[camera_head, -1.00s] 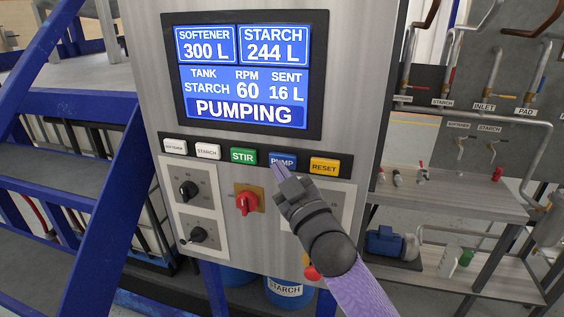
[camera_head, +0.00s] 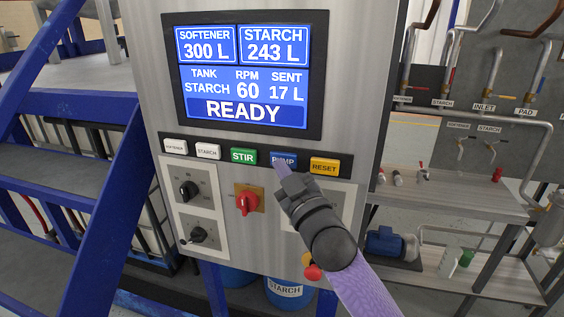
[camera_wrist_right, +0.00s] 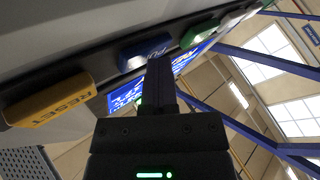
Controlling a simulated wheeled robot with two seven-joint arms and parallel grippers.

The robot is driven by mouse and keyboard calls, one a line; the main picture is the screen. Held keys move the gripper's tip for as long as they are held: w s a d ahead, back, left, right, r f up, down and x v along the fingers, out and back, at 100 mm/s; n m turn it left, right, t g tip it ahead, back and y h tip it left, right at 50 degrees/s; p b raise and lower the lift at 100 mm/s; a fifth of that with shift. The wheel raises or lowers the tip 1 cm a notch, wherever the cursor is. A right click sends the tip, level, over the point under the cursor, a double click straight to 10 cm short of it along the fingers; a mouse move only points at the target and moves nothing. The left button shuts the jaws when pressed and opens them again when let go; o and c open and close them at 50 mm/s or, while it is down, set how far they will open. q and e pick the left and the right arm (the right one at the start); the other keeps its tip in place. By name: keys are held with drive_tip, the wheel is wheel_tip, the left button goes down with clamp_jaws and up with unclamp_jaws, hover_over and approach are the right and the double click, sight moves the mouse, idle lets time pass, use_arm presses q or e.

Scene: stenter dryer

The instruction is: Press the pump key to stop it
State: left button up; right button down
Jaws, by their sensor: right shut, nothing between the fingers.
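The blue PUMP key (camera_head: 283,159) sits in the key row under the screen, between the green STIR key (camera_head: 243,156) and the yellow RESET key (camera_head: 324,166). My right gripper (camera_head: 279,168) is shut and empty, its fingertips at the lower part of the PUMP key and partly covering its label. In the right wrist view the fingertips (camera_wrist_right: 160,62) are at the blue key (camera_wrist_right: 145,52); I cannot tell whether they touch it. The screen (camera_head: 243,75) reads READY, STARCH 243 L, RPM 60 and SENT 17 L. My left gripper is not in view.
White SOFTENER (camera_head: 174,146) and STARCH (camera_head: 208,151) keys are at the row's left. Below are black knobs (camera_head: 189,190) and a red rotary switch (camera_head: 247,202). Blue stair rails (camera_head: 105,215) stand at left, a pipe bench (camera_head: 450,190) at right.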

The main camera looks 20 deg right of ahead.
drive_tip(key=shift+s+a+p, duration=0.4)
drive_tip(key=shift+s+a, duration=0.1)
drive_tip(key=shift+s, duration=0.25)
drive_tip(key=shift+s+a+p, duration=0.4)
drive_tip(key=shift+s+a, duration=0.3)
drive_tip(key=shift+s, duration=0.35)
drive_tip(key=shift+s+a+p, duration=0.35)
drive_tip(key=shift+s+a, duration=0.35)
drive_tip(key=shift+s, duration=0.35)
